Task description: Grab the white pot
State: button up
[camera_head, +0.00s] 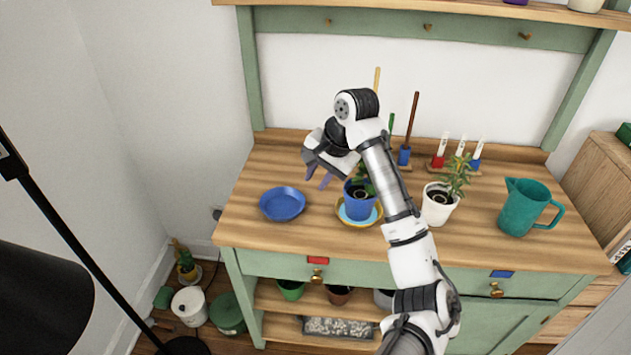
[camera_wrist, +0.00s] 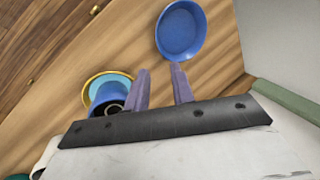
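The white pot (camera_head: 437,208) stands upright on the wooden bench top, right of my forearm, with a green leafy plant in it. A white edge at the lower left of the wrist view (camera_wrist: 44,155) may be part of it, mostly hidden by my gripper body. My gripper (camera_head: 317,178) is above the bench, between the blue saucer and the blue pot, well left of the white pot. In the wrist view its two purple fingers (camera_wrist: 161,78) are apart with nothing between them.
A blue pot (camera_head: 358,208) stands on a yellow and turquoise saucer (camera_head: 343,217), partly behind my arm. An empty blue saucer (camera_head: 282,204) is at left. A teal pitcher (camera_head: 524,208) stands right of the white pot. Tools and labelled tubes (camera_head: 443,150) line the back.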

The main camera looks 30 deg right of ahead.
aim_at(440, 199)
jog(key=z, duration=1.5)
